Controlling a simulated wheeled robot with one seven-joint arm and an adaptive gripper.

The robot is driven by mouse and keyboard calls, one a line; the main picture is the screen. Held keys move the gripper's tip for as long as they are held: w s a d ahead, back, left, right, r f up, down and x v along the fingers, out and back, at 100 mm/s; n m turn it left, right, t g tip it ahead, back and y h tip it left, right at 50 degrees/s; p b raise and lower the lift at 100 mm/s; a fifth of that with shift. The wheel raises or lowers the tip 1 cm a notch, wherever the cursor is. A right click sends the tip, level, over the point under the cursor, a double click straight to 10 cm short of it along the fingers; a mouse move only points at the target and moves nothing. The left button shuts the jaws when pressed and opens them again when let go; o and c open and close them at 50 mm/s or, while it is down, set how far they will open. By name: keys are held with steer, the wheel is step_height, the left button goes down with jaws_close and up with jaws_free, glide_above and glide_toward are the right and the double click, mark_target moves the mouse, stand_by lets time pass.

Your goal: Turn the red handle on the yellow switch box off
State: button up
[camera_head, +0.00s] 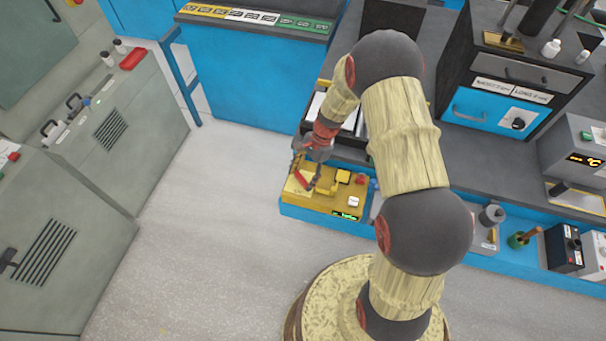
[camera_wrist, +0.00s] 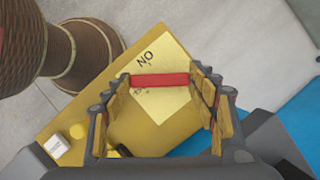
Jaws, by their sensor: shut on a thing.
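The yellow switch box (camera_head: 325,203) sits on the blue bench's front part, below my gripper in the head view. In the wrist view, its yellow top (camera_wrist: 150,128) fills the middle and bears a pale label (camera_wrist: 172,58) with the letters N and O. The red handle (camera_wrist: 160,80) lies across this label between my fingertips, and also shows in the head view (camera_head: 303,180). My gripper (camera_head: 304,175) is shut on the red handle, with a finger at each end of it in the wrist view (camera_wrist: 160,79). The handle's pivot is not clear.
A white button (camera_wrist: 56,147) and a yellow knob (camera_wrist: 77,131) stand on the box near my gripper. A dark tray (camera_head: 345,140) is behind the box. Grey cabinets (camera_head: 120,115) stand at left, with clear floor (camera_head: 190,230) between.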

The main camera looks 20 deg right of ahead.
steer(key=n+g+p, duration=0.1)
steer(key=n, duration=0.2)
steer(key=shift+w+n+h, duration=0.15)
steer(key=shift+n+h, duration=0.15)
steer(key=shift+n, duration=0.1)
steer(key=shift+w+n+g+h, duration=0.1)
steer(key=shift+n+g+h, duration=0.5)
steer(key=shift+n, duration=1.2)
steer(key=shift+p, duration=0.3)
steer(key=o, duration=1.2)
steer(key=shift+c, duration=0.2)
steer(key=shift+r, duration=0.15)
step_height(320, 180, up, 10)
